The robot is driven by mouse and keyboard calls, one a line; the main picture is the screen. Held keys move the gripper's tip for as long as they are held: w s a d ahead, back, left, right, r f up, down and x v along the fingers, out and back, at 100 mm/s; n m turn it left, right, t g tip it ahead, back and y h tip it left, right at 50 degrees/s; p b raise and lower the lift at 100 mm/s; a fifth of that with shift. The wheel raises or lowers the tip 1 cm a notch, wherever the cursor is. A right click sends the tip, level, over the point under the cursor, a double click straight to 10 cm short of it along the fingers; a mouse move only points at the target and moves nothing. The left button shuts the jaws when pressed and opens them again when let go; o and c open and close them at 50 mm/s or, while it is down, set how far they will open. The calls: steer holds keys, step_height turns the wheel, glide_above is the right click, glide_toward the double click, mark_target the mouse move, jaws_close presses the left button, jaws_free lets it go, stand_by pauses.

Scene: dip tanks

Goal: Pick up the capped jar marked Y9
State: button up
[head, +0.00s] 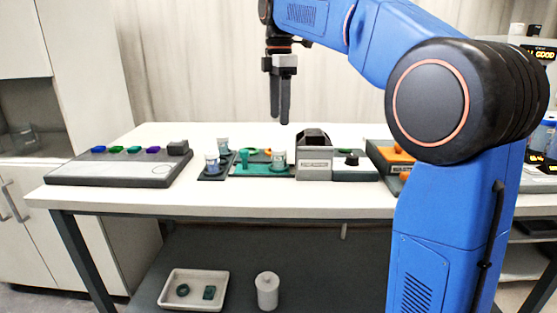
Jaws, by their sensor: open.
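My gripper (280,120) hangs pointing down above the middle of the white table (250,205), open and empty, clear of everything below it. Two small pale jars with blue bands, one at the back (223,144) and one in front (212,162), stand upright on a dark tray (215,178) left of and below the gripper. Their markings are too small to read, so I cannot tell which jar, if any, is Y9.
A grey panel (110,174) with coloured pieces lies at the table's left. Right of the jars are a green board (258,171), a grey box (314,164) and a black-knobbed unit (352,165). A white tray (193,289) sits on the shelf. The table's front strip is clear.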

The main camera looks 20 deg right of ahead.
mark_target(278, 149)
step_height(278, 149, down, 12)
steer(key=shift+a+r, duration=0.1)
steer(key=shift+a, duration=0.05)
stand_by(0.5)
steer(key=c, duration=1.2)
